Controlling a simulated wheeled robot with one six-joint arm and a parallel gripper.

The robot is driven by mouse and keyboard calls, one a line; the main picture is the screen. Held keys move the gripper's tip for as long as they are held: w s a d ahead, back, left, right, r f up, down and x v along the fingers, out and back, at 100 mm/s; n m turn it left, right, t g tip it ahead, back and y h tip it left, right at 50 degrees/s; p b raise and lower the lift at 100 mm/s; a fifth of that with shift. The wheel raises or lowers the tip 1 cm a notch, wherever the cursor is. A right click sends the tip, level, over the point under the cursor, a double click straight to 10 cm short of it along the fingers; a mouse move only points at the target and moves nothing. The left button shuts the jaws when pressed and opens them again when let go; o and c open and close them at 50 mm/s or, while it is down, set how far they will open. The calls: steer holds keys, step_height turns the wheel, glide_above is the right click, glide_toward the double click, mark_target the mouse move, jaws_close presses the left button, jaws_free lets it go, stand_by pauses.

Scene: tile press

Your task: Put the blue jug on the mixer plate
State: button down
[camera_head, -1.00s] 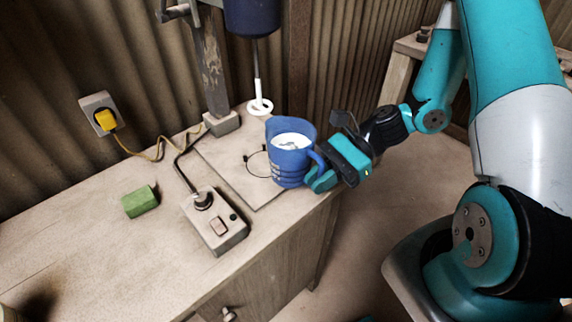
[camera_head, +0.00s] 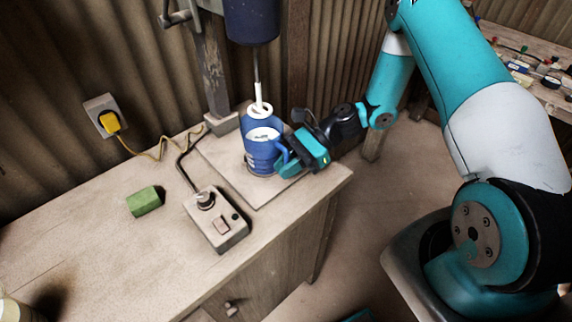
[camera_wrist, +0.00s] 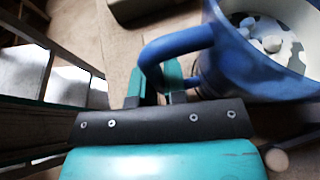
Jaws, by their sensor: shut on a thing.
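The blue jug (camera_head: 262,150) is upright over the mixer plate (camera_head: 230,160), a flat board with a ring mark at the foot of the mixer stand. White contents show inside the jug. Its base is over the ring mark; I cannot tell whether it touches the plate. My gripper (camera_head: 288,160) is shut on the jug's handle from the right. In the wrist view the fingers (camera_wrist: 155,85) close around the handle and the jug (camera_wrist: 250,60) fills the upper right. The white mixer paddle (camera_head: 259,108) hangs at the jug's mouth, just behind or above its rim.
A grey switch box (camera_head: 215,220) with a cable stands left of the plate. A green block (camera_head: 144,201) lies farther left on the bench (camera_head: 110,250). A yellow plug (camera_head: 110,122) is in the wall socket. The blue mixer motor (camera_head: 250,20) hangs above the jug.

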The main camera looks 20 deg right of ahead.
steer(key=shift+f, duration=0.1)
steer(key=c, duration=1.2)
jaws_free()
steer(key=shift+o, duration=0.2)
steer(key=b+v, duration=0.2)
steer(key=v, duration=0.9)
steer(key=s+a+r+n+g+h, duration=0.1)
steer(key=s+a+r+n+h, duration=0.15)
steer(key=a+r+n, duration=0.3)
steer(key=s+a+r+n+h, duration=0.2)
steer(key=a+r+n+h, duration=0.1)
steer(key=a+r+n, duration=0.3)
steer(key=s+a+r+n+t+h, duration=0.1)
steer(key=s+r+n+h, duration=0.1)
steer(key=s+n, duration=0.4)
steer(key=s+a+r+n+t+h, duration=0.1)
steer(key=s+r+n, duration=0.3)
steer(key=s, duration=0.5)
steer(key=shift+a+r+n+h, duration=0.45)
steer(key=shift+a+n, duration=0.15)
steer(key=shift+n, duration=0.55)
